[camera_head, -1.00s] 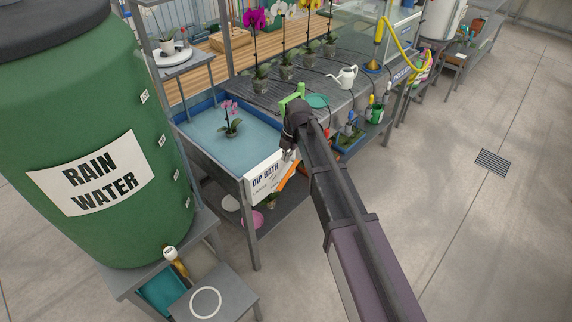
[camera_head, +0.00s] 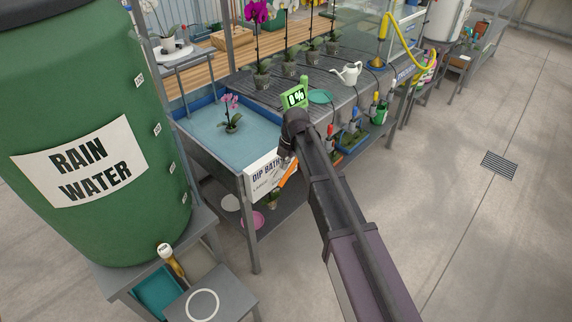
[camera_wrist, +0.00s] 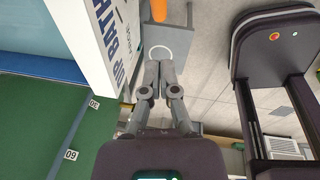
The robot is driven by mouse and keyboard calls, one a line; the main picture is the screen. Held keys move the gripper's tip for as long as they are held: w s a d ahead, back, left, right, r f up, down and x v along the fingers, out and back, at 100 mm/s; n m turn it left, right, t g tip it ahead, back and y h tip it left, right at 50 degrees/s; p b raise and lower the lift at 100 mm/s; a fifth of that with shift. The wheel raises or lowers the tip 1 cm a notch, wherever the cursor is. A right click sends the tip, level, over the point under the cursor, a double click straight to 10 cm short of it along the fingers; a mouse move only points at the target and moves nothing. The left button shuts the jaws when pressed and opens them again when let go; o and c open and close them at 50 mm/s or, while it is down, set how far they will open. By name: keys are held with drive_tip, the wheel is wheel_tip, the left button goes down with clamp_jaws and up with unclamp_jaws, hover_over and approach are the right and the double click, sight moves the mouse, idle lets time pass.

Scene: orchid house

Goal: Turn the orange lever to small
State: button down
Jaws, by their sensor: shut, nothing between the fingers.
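The orange lever (camera_head: 287,178) slants across the front of the white dip bath sign (camera_head: 260,174), at the sign's right part. "LARGE" shows at the sign's left; my arm hides its right end. My gripper (camera_head: 284,162) is close by the lever's upper part in the head view; whether it touches cannot be told there. In the wrist view my gripper (camera_wrist: 158,64) has its fingers together and empty. Part of the orange lever (camera_wrist: 159,10) shows beyond the fingertips at the top edge, apart from them in the picture. The sign (camera_wrist: 96,30) is at left.
The blue-lined dip bath (camera_head: 190,109) holds a pink orchid (camera_head: 232,115). The rain water barrel (camera_head: 85,230) stands left. Floor at right is open.

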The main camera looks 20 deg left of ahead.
sight(286, 176)
drive_tip(key=shift+w+a+f+b, duration=0.1)
drive_tip(key=shift+w+f+b, duration=0.3)
drive_tip(key=shift+f+b, duration=0.55)
drive_tip(key=shift+w+f+b, duration=0.4)
drive_tip(key=shift+f+b, duration=0.5)
drive_tip(key=shift+f, duration=0.2)
drive_tip(key=shift+w+a+f+b, duration=0.1)
drive_tip(key=shift+w+f+b, duration=0.3)
drive_tip(key=shift+f+b, duration=0.55)
drive_tip(key=shift+f, duration=0.1)
drive_tip(key=shift+w+d+f+b, duration=0.15)
drive_tip(key=shift+w+f+b, duration=0.15)
drive_tip(key=shift+f+b, duration=0.15)
drive_tip(key=shift+r, duration=0.15)
drive_tip(key=s+d+r+p, duration=0.1)
drive_tip(key=s+r+p, duration=0.2)
drive_tip(key=r+p, duration=0.9)
drive_tip(key=shift+r+p, duration=0.25)
drive_tip(key=shift+p, duration=0.15)
